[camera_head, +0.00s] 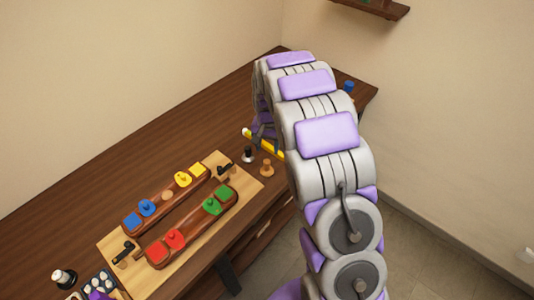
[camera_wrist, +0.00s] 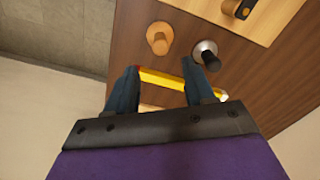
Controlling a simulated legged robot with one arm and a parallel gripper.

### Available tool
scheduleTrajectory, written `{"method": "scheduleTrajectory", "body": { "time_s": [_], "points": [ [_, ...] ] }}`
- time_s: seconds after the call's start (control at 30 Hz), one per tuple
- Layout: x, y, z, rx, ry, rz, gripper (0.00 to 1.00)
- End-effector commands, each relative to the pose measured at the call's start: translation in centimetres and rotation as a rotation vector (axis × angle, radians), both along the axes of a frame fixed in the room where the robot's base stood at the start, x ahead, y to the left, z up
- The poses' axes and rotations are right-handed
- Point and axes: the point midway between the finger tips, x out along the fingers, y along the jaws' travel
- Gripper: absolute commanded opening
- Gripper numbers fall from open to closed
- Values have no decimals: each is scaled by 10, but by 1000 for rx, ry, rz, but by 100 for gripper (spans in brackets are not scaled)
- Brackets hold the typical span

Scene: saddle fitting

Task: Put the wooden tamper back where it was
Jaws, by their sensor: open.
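The wooden tamper (camera_head: 267,170) stands on the dark wooden bench, just off the near right corner of the pale board. It shows in the wrist view (camera_wrist: 160,37) as an orange-brown knob, ahead of the fingertips and apart from them. My gripper (camera_wrist: 161,67) is open, its two dark fingers spread above the bench. A yellow bar (camera_wrist: 163,79) lies across the space between the fingers in that view; whether they touch it I cannot tell. In the head view my arm hides most of the gripper (camera_head: 264,132).
A black-and-silver tool (camera_wrist: 207,53) stands right beside the tamper. The pale board (camera_head: 112,246) carries two brown blocks with coloured pieces and two dark clamps. A blue-topped item (camera_head: 348,86) stands by the bench's far right end.

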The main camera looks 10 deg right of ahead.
Motion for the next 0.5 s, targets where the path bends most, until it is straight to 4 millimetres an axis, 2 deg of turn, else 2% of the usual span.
{"method": "scheduleTrajectory", "body": {
  "time_s": [0.1, 0.33, 0.43, 0.5],
  "points": [
    [1, 0, 15, 0, -3, 0, 53],
    [-5, -1, 25, -2, 0, 5, 53],
    [-21, -2, 41, -6, 7, 20, 53],
    [-39, -3, 57, -8, 13, 37, 53]
  ]
}}
